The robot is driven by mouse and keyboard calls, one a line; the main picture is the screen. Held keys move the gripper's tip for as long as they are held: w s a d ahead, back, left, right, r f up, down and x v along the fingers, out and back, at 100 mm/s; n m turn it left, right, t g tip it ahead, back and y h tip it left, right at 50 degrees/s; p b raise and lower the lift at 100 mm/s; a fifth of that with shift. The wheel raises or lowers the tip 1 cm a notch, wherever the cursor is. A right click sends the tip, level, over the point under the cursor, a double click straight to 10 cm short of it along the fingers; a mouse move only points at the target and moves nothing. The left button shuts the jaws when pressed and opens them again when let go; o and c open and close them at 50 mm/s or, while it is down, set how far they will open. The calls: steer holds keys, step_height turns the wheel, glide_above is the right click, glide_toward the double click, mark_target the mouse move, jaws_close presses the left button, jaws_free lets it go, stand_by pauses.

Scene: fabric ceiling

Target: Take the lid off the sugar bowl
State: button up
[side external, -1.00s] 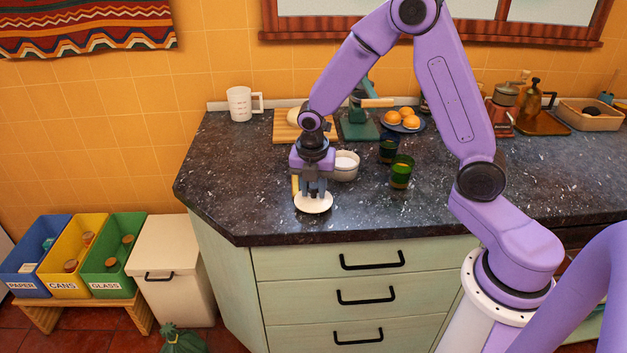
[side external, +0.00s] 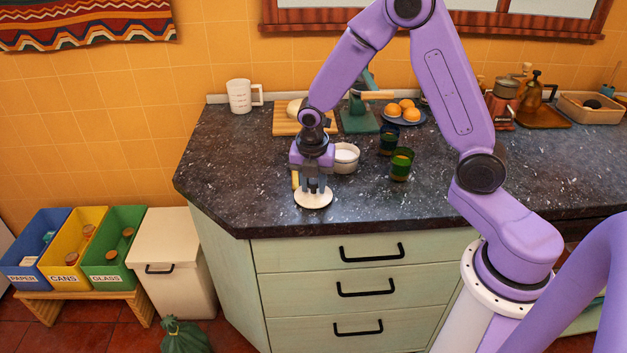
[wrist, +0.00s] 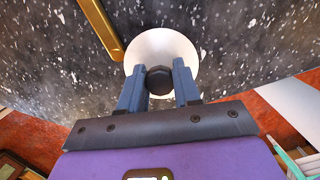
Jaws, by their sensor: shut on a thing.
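The sugar bowl lid (side external: 313,197) is a white disc near the counter's front edge. It also shows in the wrist view (wrist: 178,46), with a dark knob (wrist: 159,80) on top. My gripper (side external: 313,186) points down over the lid, and its fingers (wrist: 158,80) are shut on the knob from both sides. The lid is at or just above the counter; I cannot tell if it touches. The sugar bowl (side external: 346,166) stands uncovered behind and to the right of the lid, with white contents showing.
Green glasses (side external: 401,165) stand right of the bowl. A yellow bar-like object (wrist: 102,27) lies close beside the lid. A cutting board (side external: 290,125), a white mug (side external: 240,96) and a plate of oranges (side external: 403,118) are farther back. The counter's left part is clear.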

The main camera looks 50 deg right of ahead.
steer(key=shift+f, duration=0.15)
steer(key=o, duration=1.7)
steer(key=shift+r, duration=3.5)
